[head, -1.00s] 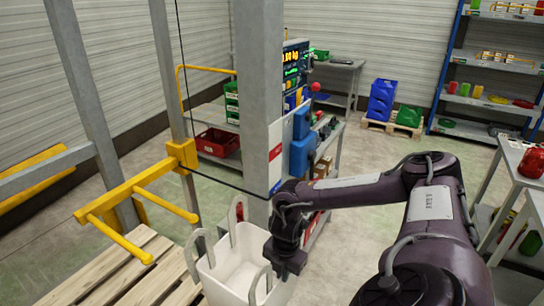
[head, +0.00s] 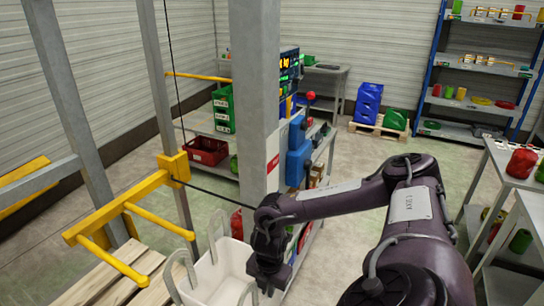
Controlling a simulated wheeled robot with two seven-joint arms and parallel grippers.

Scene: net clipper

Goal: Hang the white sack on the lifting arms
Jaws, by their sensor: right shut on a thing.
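The white sack (head: 218,276) is at the bottom centre, upright and open at the top, with several loop handles standing up from its rim. My right gripper (head: 266,285) is shut on the white sack at its right rim; the fingertips are hard to make out. The yellow lifting arms (head: 158,218) stick out from a yellow crossbar (head: 125,203) on the grey frame at left. The sack is to the right of the lifting arms and apart from them, with its handles near the tip of the far arm. My left gripper is not in view.
A wooden pallet (head: 140,268) lies under the lifting arms. A grey post (head: 257,100) stands just behind the sack, with a dark cable crossing to it. A shelf with red and green crates (head: 207,151) is behind. Tables stand at right; the middle floor is open.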

